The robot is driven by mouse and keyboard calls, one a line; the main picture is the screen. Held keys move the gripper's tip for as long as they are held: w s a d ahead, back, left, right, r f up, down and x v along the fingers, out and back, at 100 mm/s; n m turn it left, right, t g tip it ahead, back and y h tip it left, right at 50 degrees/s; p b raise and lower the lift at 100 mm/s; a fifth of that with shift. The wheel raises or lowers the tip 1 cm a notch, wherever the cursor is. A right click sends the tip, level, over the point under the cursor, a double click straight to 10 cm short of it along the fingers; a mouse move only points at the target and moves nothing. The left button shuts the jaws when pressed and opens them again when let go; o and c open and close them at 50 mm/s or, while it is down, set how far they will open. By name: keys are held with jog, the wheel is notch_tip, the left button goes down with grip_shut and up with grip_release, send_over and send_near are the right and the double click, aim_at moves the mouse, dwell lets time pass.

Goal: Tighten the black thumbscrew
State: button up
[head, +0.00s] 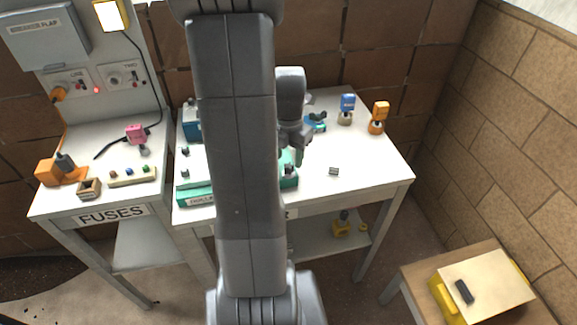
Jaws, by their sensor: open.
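My gripper (300,158) hangs above the right part of the teal-edged unit (196,197) on the middle table, with its fingers pointing down. It is open, and I see nothing held in it. A small dark knob (289,169) stands on the unit's right end, just below and left of the fingers. Two more small dark knobs (185,150) stand at its left side. I cannot tell which of these is the black thumbscrew. My arm hides the middle of the unit.
A blue-topped tool (347,104) and an orange one (379,114) stand at the back right. A small grey block (334,171) lies on the white tabletop (370,168), which is clear around it. The fuse table (62,205) is at left, a low wooden table (415,281) at lower right.

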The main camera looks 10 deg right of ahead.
aim_at(289, 165)
jog(key=shift+f+b, duration=1.15)
jog(key=shift+f, duration=0.55)
jog(key=c, duration=1)
jog(key=shift+o, duration=0.2)
